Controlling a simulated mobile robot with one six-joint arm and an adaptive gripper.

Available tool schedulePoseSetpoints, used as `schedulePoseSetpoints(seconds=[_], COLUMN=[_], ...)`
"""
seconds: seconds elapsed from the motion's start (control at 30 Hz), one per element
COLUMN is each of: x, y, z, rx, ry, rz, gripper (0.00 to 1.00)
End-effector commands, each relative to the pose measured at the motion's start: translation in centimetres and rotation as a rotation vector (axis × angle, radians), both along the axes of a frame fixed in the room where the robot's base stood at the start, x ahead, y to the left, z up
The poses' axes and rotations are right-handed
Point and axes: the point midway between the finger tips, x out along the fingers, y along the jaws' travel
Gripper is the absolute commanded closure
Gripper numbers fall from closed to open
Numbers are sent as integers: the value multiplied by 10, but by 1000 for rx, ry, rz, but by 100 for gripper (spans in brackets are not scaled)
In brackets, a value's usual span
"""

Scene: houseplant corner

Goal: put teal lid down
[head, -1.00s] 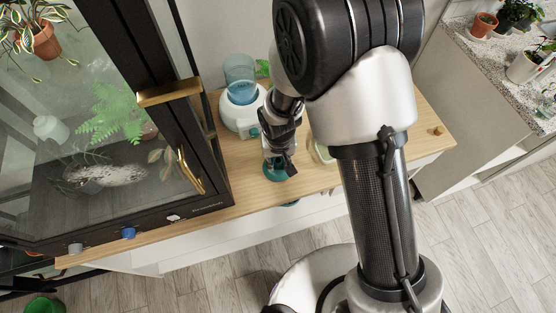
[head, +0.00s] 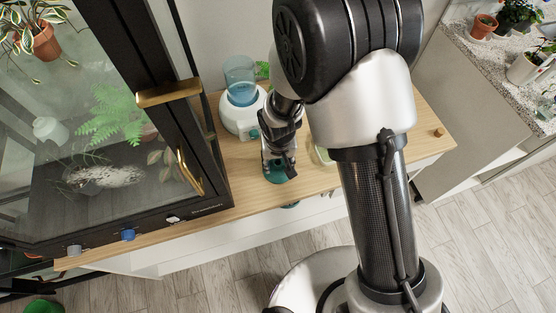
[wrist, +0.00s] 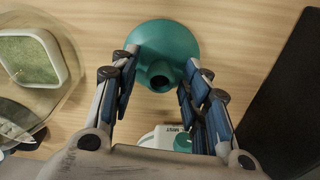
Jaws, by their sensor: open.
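The teal lid (wrist: 177,40) is a round dish with a hollow neck at its middle. It appears to rest on the wooden counter (wrist: 100,25), neck towards the wrist camera. In the head view the lid (head: 273,174) shows under my gripper (head: 279,160), partly hidden by it, near the counter's front edge. In the wrist view my gripper (wrist: 160,88) is open. Its blue-padded fingers are on either side of the neck, with a visible gap to it, and overlap the dish's lower edge in the picture.
A white mister (head: 238,117) with a blue tank (head: 241,92) stands behind the lid. A clear bowl (wrist: 72,75) holding a green-filled square container (wrist: 28,58) is close by on the left in the wrist view. A black-framed glass cabinet (head: 206,190) borders the counter.

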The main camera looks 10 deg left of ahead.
Motion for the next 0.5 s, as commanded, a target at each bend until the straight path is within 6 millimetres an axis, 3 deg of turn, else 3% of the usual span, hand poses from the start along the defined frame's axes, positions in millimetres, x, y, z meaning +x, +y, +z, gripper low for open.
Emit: schedulePoseSetpoints(seconds=[0.17,0.5], x=[0,-9], y=[0,-3], z=[19,92], rx=[2,2], ry=[-2,-3], rz=[-1,-1], gripper=[57,57])
